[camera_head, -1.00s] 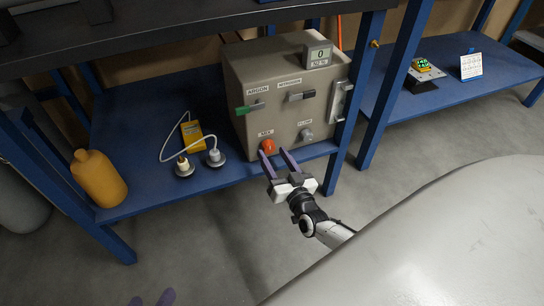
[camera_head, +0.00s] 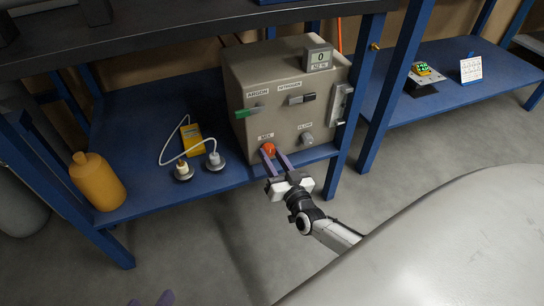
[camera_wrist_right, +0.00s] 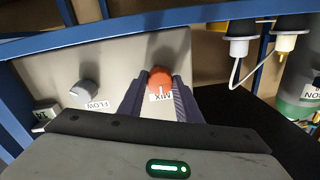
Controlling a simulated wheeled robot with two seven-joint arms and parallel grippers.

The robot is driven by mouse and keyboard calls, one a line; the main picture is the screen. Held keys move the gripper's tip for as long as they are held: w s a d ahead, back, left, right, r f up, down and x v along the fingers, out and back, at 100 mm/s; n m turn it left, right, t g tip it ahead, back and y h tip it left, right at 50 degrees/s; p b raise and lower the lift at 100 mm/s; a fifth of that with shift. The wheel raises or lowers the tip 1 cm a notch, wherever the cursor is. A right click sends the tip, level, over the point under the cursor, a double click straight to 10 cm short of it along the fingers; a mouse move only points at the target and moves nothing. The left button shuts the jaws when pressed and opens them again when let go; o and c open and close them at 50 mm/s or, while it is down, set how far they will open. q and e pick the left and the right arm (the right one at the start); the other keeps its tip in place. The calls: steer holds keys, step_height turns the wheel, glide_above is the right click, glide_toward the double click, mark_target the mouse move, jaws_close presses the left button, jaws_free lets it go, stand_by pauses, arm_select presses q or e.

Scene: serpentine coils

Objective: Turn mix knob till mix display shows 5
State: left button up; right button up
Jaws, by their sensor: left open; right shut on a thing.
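The red mix knob (camera_head: 268,149) is on the lower front of the grey-brown gas box (camera_head: 290,115), under the MIX label. It also shows in the right wrist view (camera_wrist_right: 159,80). My right gripper (camera_head: 274,151) is shut on the knob, one purple finger on each side of it. The mix display (camera_head: 320,58) on top of the box reads 0, with a label below it that looks like N2 %. My left gripper (camera_head: 152,299) shows only as purple fingertips at the bottom edge of the head view, open and empty.
A grey flow knob (camera_head: 307,138) is right of the mix knob. A green argon lever (camera_head: 250,112) and a dark lever (camera_head: 302,99) are above. A yellow meter (camera_head: 192,138) with cabled sensors and an orange bottle (camera_head: 97,181) stand left on the blue shelf (camera_head: 135,120).

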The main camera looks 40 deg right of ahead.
steer(key=shift+m, duration=0.8)
steer(key=shift+m+b, duration=0.45)
steer(key=shift+m, duration=1.15)
steer(key=shift+m+b, duration=0.4)
steer(key=shift+m, duration=0.4)
arm_select(q)
steer(key=shift+d+r+t+h, duration=0.3)
steer(key=shift+d+r+h, duration=0.15)
steer(key=shift+r, duration=0.35)
arm_select(e)
steer(key=shift+m, duration=1.1)
